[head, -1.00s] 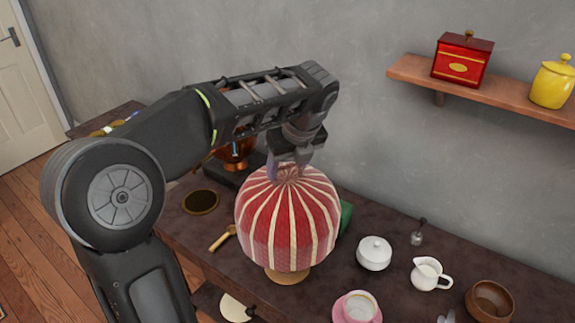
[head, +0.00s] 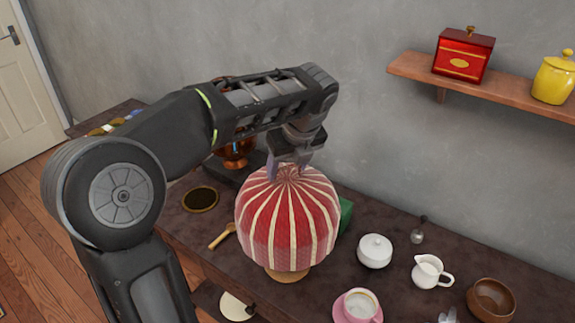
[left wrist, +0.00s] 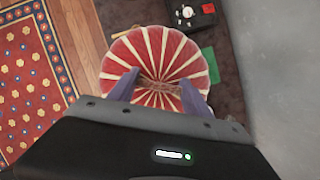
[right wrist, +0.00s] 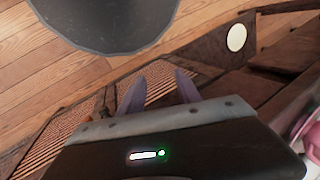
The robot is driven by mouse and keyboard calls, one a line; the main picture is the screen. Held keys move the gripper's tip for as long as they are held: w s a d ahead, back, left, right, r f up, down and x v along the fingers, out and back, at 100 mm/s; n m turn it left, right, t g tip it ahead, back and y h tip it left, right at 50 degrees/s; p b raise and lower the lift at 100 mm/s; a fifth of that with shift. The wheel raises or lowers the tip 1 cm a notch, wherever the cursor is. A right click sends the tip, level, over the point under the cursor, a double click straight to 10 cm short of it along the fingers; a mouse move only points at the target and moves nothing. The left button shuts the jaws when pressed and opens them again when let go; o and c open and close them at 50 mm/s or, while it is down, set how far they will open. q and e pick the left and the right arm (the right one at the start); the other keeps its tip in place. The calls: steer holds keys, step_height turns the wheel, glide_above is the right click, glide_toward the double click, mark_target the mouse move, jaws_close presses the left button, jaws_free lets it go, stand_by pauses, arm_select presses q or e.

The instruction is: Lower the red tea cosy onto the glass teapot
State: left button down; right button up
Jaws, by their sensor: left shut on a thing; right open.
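The red tea cosy (head: 287,222) with cream stripes is upright over a round tan stand (head: 287,276) on the dark counter. My left gripper (head: 289,172) is shut on the gathered top of the cosy from above. The left wrist view shows its fingers (left wrist: 158,92) on either side of the pleated crown of the cosy (left wrist: 155,50). The glass teapot is not visible; anything under the cosy is hidden. I cannot tell whether the cosy's hem touches the stand. My right gripper (right wrist: 160,90) is open and empty, low in front of the furniture.
A wooden scoop (head: 221,236) and dark round dish (head: 200,199) lie left.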

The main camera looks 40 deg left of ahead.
stand_by(0.8)
arm_select(q)
steer(key=shift+f, duration=0.15)
steer(key=shift+f+b, duration=1.9)
steer(key=shift+f, duration=1.7)
steer(key=shift+f+b, duration=1.7)
steer(key=shift+f, duration=1.65)
